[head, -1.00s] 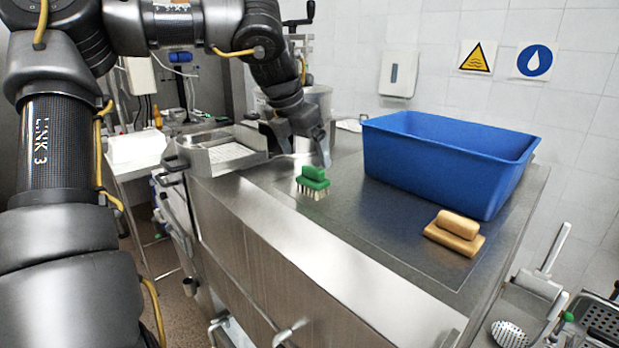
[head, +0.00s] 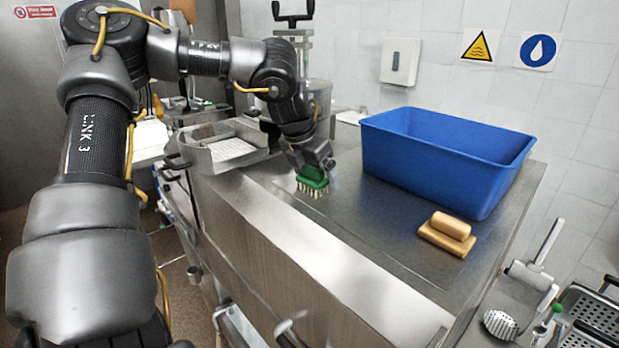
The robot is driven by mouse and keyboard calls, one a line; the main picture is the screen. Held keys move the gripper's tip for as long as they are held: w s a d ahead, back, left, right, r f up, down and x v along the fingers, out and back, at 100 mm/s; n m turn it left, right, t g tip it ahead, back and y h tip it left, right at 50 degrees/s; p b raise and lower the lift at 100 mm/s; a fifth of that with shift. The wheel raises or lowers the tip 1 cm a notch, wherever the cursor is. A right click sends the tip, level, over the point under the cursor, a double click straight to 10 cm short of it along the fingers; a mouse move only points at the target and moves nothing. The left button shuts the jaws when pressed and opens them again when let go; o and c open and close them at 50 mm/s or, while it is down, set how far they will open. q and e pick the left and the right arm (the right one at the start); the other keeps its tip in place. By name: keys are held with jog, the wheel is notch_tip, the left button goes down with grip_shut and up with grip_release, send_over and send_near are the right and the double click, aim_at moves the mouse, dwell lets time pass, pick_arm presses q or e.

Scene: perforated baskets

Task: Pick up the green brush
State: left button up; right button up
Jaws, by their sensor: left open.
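The green brush (head: 312,182) stands bristles down on the steel worktop, near its left front edge. My left gripper (head: 313,172) is right at the brush, with its fingers coming down over the green handle from above and behind. The gripper is open, with the handle at or between its fingers. The gripper hides the top of the handle, and I cannot tell whether the fingers touch it. My right gripper is not in view.
A blue tub (head: 440,165) stands on the worktop (head: 370,225) to the right of the brush. A steel tray (head: 225,148) is at the left. The worktop between the two brushes is clear.

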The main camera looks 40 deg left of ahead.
pick_arm(q)
jog(key=shift+s, duration=0.1)
jog(key=c, duration=1.1)
jog(key=shift+a+r, duration=0.1)
jog(key=shift+r, duration=0.3)
notch_tip(320, 180, up, 2)
jog(key=shift+r+b, duration=0.15)
jog(key=shift+b, duration=0.7)
jog(key=s+d+r+b, duration=0.4)
jog(key=s+r+b, duration=0.2)
jog(key=s+r, duration=0.4)
jog(key=s, duration=0.3)
jog(key=shift+d+b, duration=0.4)
